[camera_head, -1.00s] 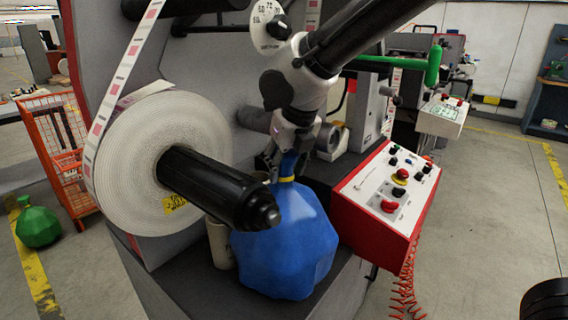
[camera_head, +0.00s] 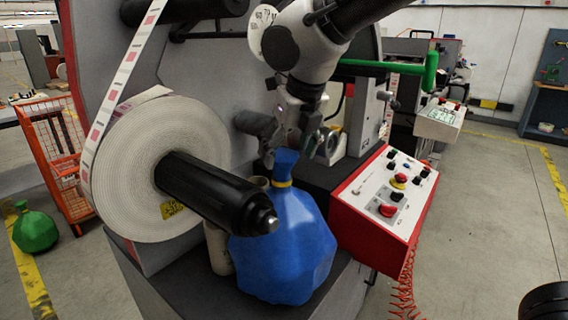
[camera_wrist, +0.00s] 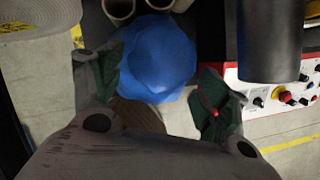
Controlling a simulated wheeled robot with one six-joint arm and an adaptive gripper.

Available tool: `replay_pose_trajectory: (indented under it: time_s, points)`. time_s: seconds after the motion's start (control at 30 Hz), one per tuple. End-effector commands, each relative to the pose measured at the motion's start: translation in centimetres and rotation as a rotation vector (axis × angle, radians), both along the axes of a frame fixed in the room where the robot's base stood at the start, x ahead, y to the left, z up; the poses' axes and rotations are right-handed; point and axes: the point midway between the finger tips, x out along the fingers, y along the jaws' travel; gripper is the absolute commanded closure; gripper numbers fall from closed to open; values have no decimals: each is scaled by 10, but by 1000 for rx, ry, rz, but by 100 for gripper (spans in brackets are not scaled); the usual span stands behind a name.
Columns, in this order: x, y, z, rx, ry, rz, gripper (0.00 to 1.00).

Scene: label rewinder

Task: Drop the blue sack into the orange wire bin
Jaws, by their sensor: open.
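The blue sack (camera_head: 284,240) stands upright on the machine's dark ledge, its tied neck with a yellow band pointing up. In the wrist view the sack (camera_wrist: 155,60) shows from above, between and beyond my fingers. My gripper (camera_head: 294,142) is open and empty, just above and behind the sack's neck. In the wrist view my gripper (camera_wrist: 163,88) has its green-padded fingers spread wide apart. The orange wire bin (camera_head: 50,150) stands on the floor at the far left, partly hidden by the machine; its inside is mostly hidden.
A big label roll (camera_head: 135,150) and a black spindle (camera_head: 210,190) sit left of the sack. A red-edged control panel (camera_head: 385,195) is close on the right. Cardboard tubes (camera_head: 217,250) stand behind the sack.

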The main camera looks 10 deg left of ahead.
Motion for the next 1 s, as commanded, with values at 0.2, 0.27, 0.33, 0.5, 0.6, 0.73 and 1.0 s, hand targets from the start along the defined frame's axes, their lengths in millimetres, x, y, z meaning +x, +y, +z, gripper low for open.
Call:
replay_pose_trajectory:
  time_s: [0.2,0.27,0.33,0.5,0.6,0.73,1.0]
  points:
    - [-5,-4,16,0,0,0,24]
    - [-5,-4,16,-1,1,1,24]
    - [-5,-4,16,-1,1,1,24]
    - [1,-24,19,28,20,-110,24]
    - [13,-73,26,103,72,-397,24]
    - [18,-174,33,284,176,-1023,24]
    - [-48,-352,23,791,357,-2403,24]
